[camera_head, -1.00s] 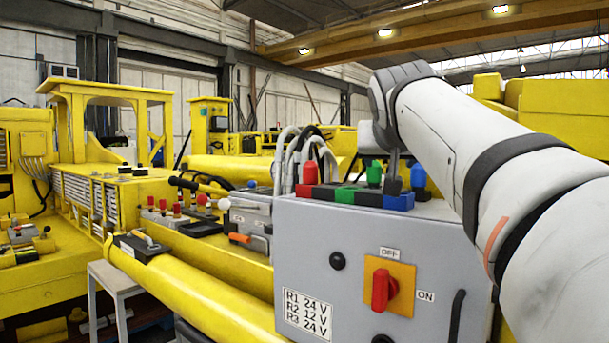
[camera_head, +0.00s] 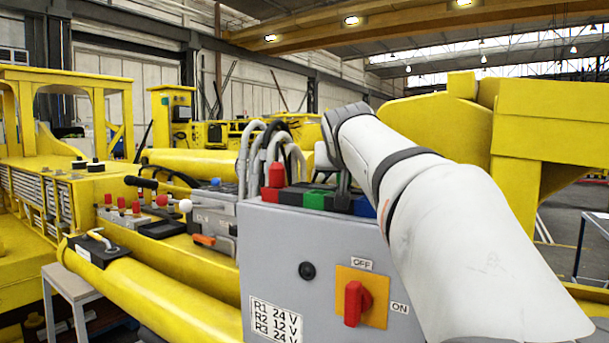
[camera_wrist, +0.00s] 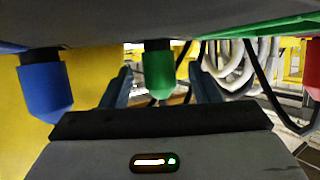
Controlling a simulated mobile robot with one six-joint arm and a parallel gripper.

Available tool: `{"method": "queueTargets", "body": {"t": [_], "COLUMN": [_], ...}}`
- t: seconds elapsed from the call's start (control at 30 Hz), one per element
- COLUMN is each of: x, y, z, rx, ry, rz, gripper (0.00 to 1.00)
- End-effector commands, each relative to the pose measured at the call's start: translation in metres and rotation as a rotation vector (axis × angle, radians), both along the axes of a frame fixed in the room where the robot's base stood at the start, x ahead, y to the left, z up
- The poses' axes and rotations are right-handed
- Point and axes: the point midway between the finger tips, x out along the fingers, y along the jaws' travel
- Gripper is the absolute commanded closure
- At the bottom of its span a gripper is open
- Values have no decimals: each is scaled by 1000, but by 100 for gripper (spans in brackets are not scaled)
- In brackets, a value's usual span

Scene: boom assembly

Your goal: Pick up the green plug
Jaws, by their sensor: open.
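In the wrist view the green plug (camera_wrist: 159,72) hangs in the middle of the picture, between the two fingers of my gripper (camera_wrist: 160,82). The fingers are open, with a gap on each side of the plug. A blue plug (camera_wrist: 44,88) is to the left and a red plug (camera_wrist: 313,70) is at the right edge. In the head view my gripper (camera_head: 342,182) is over the grey control box, beside the green block (camera_head: 316,199). The green plug is not clearly seen there, hidden by my gripper and arm.
The grey control box (camera_head: 262,240) carries a red switch and a red plug (camera_head: 276,174) on top. Grey cables (camera_head: 268,145) rise just behind. A yellow boom (camera_head: 150,290) and a white stool (camera_head: 70,285) are at the left.

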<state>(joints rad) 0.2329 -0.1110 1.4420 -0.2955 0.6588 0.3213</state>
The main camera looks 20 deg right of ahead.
Motion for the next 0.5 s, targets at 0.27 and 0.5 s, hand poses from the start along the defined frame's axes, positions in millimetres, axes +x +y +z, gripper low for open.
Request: {"method": "queueTargets", "body": {"t": [0.27,0.5], "x": [0,-1], "y": [0,-1], "z": [0,0], "rx": [0,0], "ry": [0,0], "rz": [-1,-1], "gripper": [57,76]}}
